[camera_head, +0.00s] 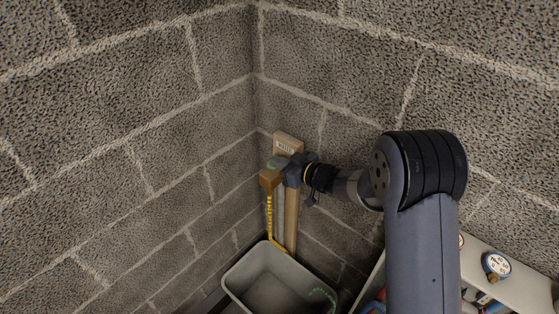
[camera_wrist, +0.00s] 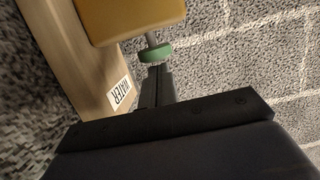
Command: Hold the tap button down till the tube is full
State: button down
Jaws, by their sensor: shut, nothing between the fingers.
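The tap stands in the wall corner on a wooden post (camera_head: 291,220) with a "WATER" label (camera_head: 285,149). Its brass-coloured body (camera_head: 269,179) has a green button (camera_head: 273,164) on top. In the wrist view the green button (camera_wrist: 155,54) sits on a short grey stem beside the yellow body (camera_wrist: 128,18). My gripper (camera_head: 284,165) is shut and empty, its fingertips (camera_wrist: 156,70) right at the button's face; whether they touch it I cannot tell. A yellow-marked tube (camera_head: 269,218) hangs upright below the tap. Its fill level is too small to read.
A pale grey basin (camera_head: 235,290) stands on the floor beneath the tap. A white shelf or box with a round gauge (camera_head: 497,264) and other items is at the lower right, beside my arm. Block walls close in behind the tap on both sides.

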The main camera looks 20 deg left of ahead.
jog(key=shift+f, duration=0.15)
jog(key=shift+f+b, duration=0.75)
jog(key=shift+f, duration=0.15)
jog(key=shift+s+f, duration=0.1)
jog(key=shift+f, duration=0.15)
dwell(3.2)
dwell(1.2)
